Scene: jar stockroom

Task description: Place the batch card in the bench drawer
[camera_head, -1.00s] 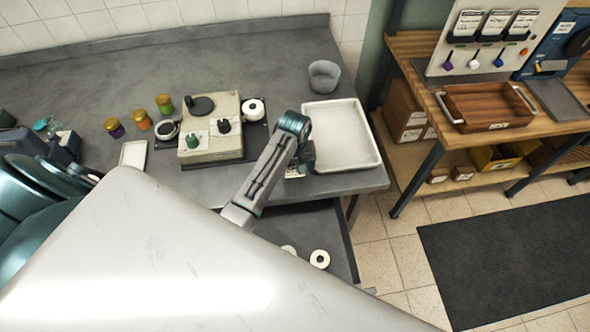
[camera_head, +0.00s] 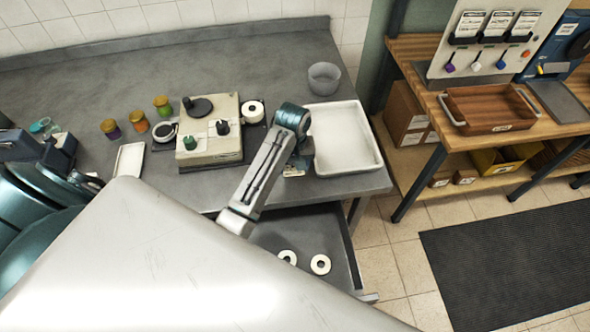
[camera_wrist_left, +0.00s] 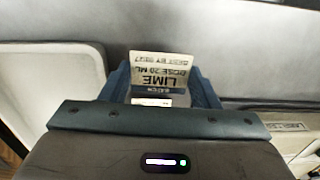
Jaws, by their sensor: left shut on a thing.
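The batch card (camera_wrist_left: 163,72) is a small pale card with dark print reading LIME, seen upside down in the left wrist view. My left gripper (camera_wrist_left: 162,98) is shut on it, with a finger on each side. In the head view the left gripper (camera_head: 298,166) is at the bench's front edge, beside the white tray, and the card (camera_head: 293,173) shows only as a small pale patch below it. The bench drawer (camera_head: 340,222) is open below the bench edge, nearer than the gripper. My arm hides part of it. My right gripper is not in view.
Two white rings (camera_head: 320,264) lie in the drawer, with bare floor around them. A white tray (camera_head: 345,130) stands right of the gripper. A cream device (camera_head: 209,140) with knobs stands left of it. A grey bowl (camera_head: 324,77) stands behind the tray.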

